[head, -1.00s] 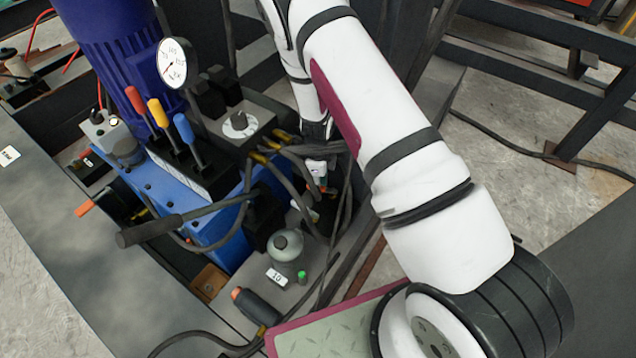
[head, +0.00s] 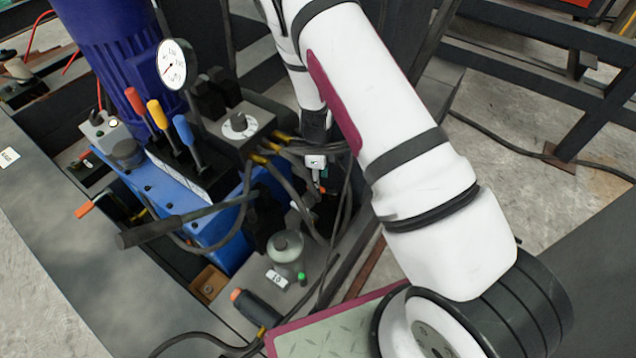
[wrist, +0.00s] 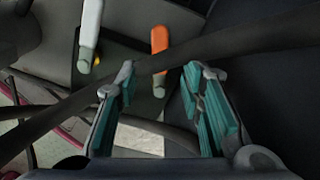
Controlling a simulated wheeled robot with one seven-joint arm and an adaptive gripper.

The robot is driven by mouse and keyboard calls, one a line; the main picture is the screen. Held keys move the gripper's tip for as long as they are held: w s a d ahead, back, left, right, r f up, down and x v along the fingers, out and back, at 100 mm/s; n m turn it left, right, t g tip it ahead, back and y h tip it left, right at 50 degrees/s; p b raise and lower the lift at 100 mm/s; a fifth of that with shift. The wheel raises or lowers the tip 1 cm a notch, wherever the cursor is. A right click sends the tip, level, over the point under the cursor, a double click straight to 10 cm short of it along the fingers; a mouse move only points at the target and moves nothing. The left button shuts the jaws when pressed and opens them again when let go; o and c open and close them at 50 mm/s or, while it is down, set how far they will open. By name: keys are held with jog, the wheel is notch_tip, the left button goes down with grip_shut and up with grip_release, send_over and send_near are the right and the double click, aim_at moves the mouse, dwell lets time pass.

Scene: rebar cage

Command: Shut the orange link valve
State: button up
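In the wrist view, the orange link valve shows as an orange lever (wrist: 159,50) with a grey-green end, beyond and between my fingertips. My gripper (wrist: 160,74) is open, with teal pads on both fingers and nothing clearly held between them. A dark cable crosses in front of the lever at fingertip height. Whether a finger touches the lever or cable I cannot tell. In the head view, my gripper (head: 318,170) is small and partly hidden among hoses beside the blue power unit. A small orange bit shows just below it.
A white lever (wrist: 90,30) stands left of the orange one. Dark hoses (head: 275,180) hang around my gripper. The blue unit carries red, yellow and blue levers (head: 157,114) and a gauge (head: 172,64). Another orange-handled lever (head: 84,210) is at left. A grey knob (head: 285,246) sits below.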

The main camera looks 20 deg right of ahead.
notch_tip(320, 180, up, 8)
jog(key=shift+r, duration=0.15)
jog(key=shift+c, duration=0.2)
